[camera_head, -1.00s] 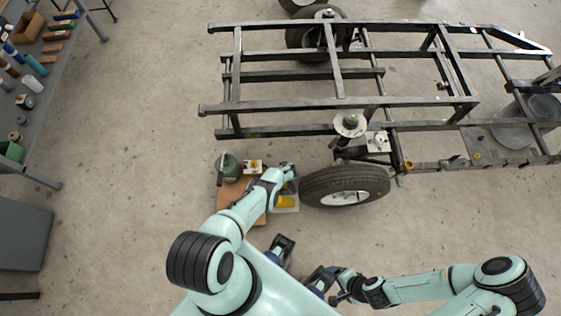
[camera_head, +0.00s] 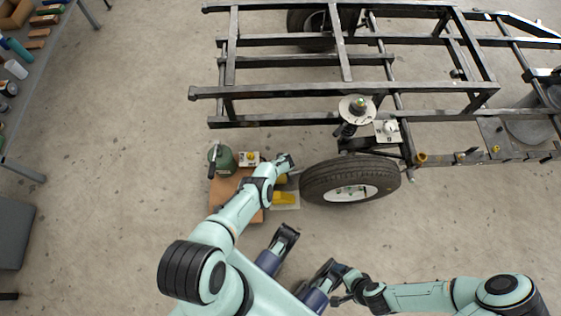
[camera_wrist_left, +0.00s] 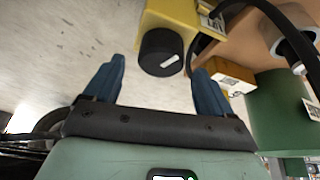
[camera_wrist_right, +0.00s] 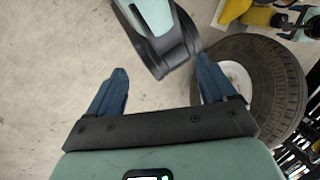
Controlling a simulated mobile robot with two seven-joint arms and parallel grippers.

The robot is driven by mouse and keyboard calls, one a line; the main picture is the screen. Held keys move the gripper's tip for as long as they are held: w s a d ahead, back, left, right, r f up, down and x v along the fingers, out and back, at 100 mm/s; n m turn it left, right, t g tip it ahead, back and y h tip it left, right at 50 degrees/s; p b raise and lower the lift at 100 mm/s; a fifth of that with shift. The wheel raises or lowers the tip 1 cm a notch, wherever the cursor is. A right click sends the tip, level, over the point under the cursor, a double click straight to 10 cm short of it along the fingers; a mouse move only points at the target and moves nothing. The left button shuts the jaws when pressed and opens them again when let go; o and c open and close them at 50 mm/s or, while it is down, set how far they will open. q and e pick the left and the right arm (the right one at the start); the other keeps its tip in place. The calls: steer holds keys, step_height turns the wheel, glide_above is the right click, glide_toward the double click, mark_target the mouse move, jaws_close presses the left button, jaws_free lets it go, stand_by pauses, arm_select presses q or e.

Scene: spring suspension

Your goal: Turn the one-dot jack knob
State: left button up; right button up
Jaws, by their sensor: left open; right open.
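In the left wrist view a black round knob (camera_wrist_left: 160,52) with a short white mark sticks out of a yellow body (camera_wrist_left: 168,18). I cannot make out dots on it. My left gripper (camera_wrist_left: 159,65) is open, with the knob between its fingertips in the picture and gaps on both sides; I cannot tell how near it is. In the head view my left gripper (camera_head: 285,163) is beside the tire, above yellow equipment (camera_head: 284,198) on a pale plate. My right gripper (camera_wrist_right: 163,78) is open and empty, low in the head view near my base.
The black tire (camera_head: 320,185) stands just right of the left gripper, under the dark metal frame (camera_head: 290,91). A shelf of tools (camera_head: 28,75) stands at far left.

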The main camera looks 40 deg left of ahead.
arm_select(q)
steer(key=b+x, duration=0.2)
steer(key=x, duration=0.1)
steer(key=shift+f+b, duration=0.15)
steer(key=shift+b, duration=0.25)
arm_select(e)
steer(key=w+d+f+t, duration=0.1)
steer(key=w+d+f, duration=0.1)
steer(key=w+f, duration=0.2)
steer(key=shift+w+d+t+h, duration=0.3)
steer(key=shift+w+t+h, duration=0.1)
steer(key=shift+w, duration=0.25)
arm_select(q)
steer(key=c, duration=1)
arm_select(e)
steer(key=shift+s, duration=0.1)
arm_select(q)
steer(key=shift+a+m, duration=0.1)
steer(key=shift+m, duration=0.5)
arm_select(e)
steer(key=shift+s+a+r, duration=0.1)
steer(key=shift+s+r, duration=0.05)
